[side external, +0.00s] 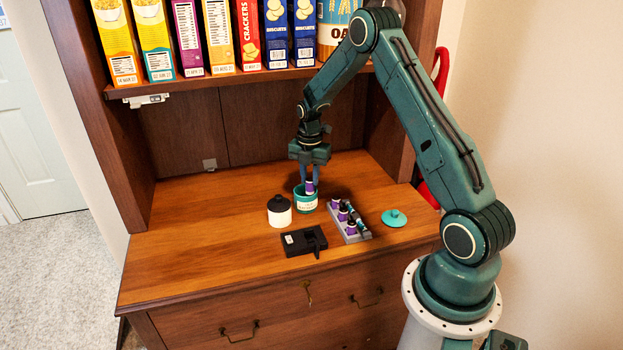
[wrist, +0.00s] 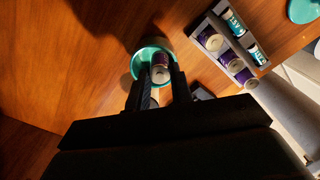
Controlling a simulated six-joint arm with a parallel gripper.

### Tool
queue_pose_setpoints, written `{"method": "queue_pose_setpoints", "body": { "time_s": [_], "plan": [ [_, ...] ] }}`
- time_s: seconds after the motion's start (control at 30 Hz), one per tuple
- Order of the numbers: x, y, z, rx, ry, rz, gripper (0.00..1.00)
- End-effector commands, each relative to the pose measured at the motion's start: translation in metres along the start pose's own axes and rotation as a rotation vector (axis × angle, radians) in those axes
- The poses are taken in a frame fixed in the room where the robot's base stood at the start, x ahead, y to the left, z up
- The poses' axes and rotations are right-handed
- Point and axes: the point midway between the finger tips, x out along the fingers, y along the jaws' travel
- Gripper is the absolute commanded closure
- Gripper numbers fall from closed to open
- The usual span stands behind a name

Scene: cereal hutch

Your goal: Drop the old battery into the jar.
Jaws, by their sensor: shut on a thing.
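My gripper (side external: 309,180) is shut on a purple battery with a pale end (side external: 310,187), held upright between its fingertips. The teal jar (side external: 306,206) stands open on the wooden counter, with a pale label on its front. The battery's lower end overlaps the jar's mouth in the side view; I cannot tell whether it is just above the rim or slightly inside. In the wrist view the battery (wrist: 160,70) shows in front of the jar's round opening (wrist: 140,66). The teal lid with a knob (side external: 394,218) lies on the counter to the right.
A grey rack (side external: 355,238) with several purple and teal batteries stands right of the jar. A white jar with a black lid (side external: 279,216) stands to the left. A black device (side external: 304,242) lies in front. A shelf (side external: 230,80) of boxes overhangs the back. The counter's left is clear.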

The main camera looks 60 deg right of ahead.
Motion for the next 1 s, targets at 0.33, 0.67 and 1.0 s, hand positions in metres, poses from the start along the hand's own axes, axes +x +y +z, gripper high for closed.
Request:
{"method": "queue_pose_setpoints", "body": {
  "time_s": [0.33,0.67,1.0],
  "plan": [
    [-0.0001,0.0,0.0,0.0,0.0,0.0,0.52],
    [-0.0001,0.0,-0.0001,0.0,0.0,0.0,0.41],
    [-0.0001,0.0,0.0,0.0,0.0,0.0,0.41]
  ]
}}
